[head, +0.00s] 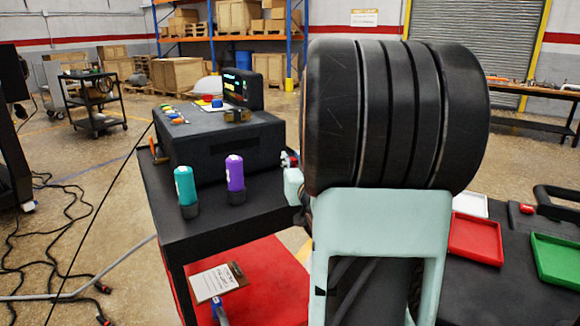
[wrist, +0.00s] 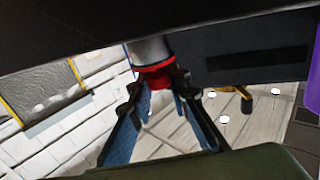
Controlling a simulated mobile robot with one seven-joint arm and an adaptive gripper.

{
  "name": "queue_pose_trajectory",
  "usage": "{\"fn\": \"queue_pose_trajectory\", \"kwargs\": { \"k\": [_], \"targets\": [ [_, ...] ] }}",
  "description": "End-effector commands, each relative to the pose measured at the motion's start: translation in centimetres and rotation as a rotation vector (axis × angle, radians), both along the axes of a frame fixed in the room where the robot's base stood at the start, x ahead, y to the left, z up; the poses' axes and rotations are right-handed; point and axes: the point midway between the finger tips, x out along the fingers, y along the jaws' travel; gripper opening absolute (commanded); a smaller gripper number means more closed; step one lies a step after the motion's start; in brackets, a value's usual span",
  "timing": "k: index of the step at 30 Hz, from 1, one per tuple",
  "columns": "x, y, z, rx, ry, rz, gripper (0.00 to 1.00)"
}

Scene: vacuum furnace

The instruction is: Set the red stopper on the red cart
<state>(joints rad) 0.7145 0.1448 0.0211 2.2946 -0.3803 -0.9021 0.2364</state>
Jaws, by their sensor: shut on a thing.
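My gripper (wrist: 158,84) shows in the wrist view with its two fingers closed on a red piece, the red stopper (wrist: 153,74). A grey cylindrical part adjoins the red piece, and the fingers hide some of it. In the head view my arm hides most of the gripper; a small red patch shows beside the arm, too small to make out. The cart (head: 265,262) with a black top and a red lower shelf stands left of my arm. I cannot tell whether the stopper touches anything beyond the fingers.
A teal bottle (head: 186,188) and a purple bottle (head: 235,174) stand in holders on the cart's top. A large black case (head: 222,140) fills its back. A red tray (head: 476,240) and a green tray (head: 556,262) lie at right. Cables run over the floor at left.

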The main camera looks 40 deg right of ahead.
Motion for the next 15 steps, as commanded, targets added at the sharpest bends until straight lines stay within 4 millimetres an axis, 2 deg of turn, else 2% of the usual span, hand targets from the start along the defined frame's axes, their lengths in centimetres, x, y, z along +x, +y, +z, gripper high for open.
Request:
{"fn": "queue_pose_trajectory", "kwargs": {
  "k": [1, 2, 14, 15],
  "targets": [
    [-0.36, -0.08, -1.26, 0.000, -0.001, -0.001, 0.00],
    [-0.51, -0.09, -1.45, -0.001, -0.002, -0.001, 0.00],
    [-0.60, -0.05, -1.72, -0.001, -0.003, 0.000, 0.00],
    [-0.60, -0.05, -1.61, -0.001, -0.002, 0.000, 0.21]
  ]
}}
